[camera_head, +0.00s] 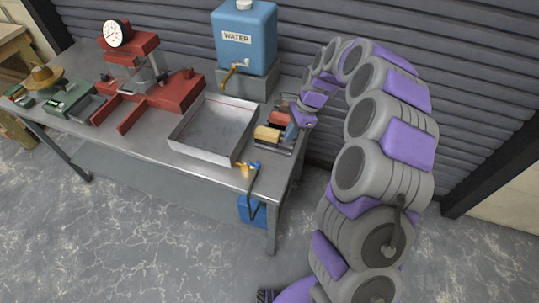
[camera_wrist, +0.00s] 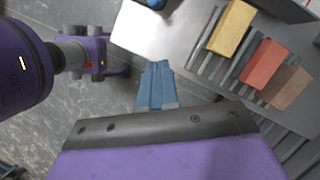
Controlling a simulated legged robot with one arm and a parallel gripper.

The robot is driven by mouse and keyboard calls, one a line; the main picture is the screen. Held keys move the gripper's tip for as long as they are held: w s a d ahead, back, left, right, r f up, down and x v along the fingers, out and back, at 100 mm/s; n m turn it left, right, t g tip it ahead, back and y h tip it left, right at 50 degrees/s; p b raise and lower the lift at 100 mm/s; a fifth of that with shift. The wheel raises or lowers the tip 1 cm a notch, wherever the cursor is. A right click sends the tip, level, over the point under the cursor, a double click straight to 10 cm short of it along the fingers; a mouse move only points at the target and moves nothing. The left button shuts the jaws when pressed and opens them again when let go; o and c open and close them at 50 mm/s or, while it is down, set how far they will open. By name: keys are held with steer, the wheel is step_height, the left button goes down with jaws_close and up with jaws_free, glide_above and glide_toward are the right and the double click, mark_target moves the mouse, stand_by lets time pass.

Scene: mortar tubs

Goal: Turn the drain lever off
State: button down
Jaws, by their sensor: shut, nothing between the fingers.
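The drain valve (camera_head: 241,166) is a small brass fitting at the front right corner of the metal tray (camera_head: 184,145) in the head view. Its blue lever (camera_head: 255,164) sits beside it, with a dark hose below; its exact angle is too small to tell. My gripper (camera_head: 291,131) is behind and to the right of the lever, apart from it, near the table's right edge. In the wrist view the blue fingers of my gripper (camera_wrist: 157,72) are together and empty. A blue piece (camera_wrist: 152,3) is cut off at the top edge; I cannot tell if it is the lever.
A rack with yellow (camera_head: 267,133) and red (camera_head: 279,118) blocks lies between the tray and my gripper. A blue water tank (camera_head: 244,35) with a brass tap stands behind. A red press (camera_head: 150,90) is further left. A blue bucket (camera_head: 250,211) sits below the table edge.

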steer(key=b+x, duration=0.2)
steer(key=x, duration=0.8)
steer(key=shift+a+f, duration=0.1)
steer(key=shift+a, duration=0.05)
steer(key=shift+s+a+b, duration=0.2)
steer(key=shift+a, duration=0.4)
steer(key=shift+s+a+b, duration=0.15)
steer(key=shift+a+b, duration=0.05)
steer(key=shift+a, duration=0.35)
steer(key=shift+s+a, duration=0.2)
steer(key=shift+a, duration=0.55)
steer(key=shift+s+p, duration=0.15)
steer(key=shift+p, duration=0.3)
steer(key=shift+s+a+m+p, duration=0.1)
steer(key=shift+s+m+p, duration=0.25)
steer(key=shift+m+p, duration=0.55)
steer(key=shift+s+a+m+t+p, duration=0.2)
steer(key=shift+s+m+t+p, duration=0.2)
steer(key=shift+p, duration=0.95)
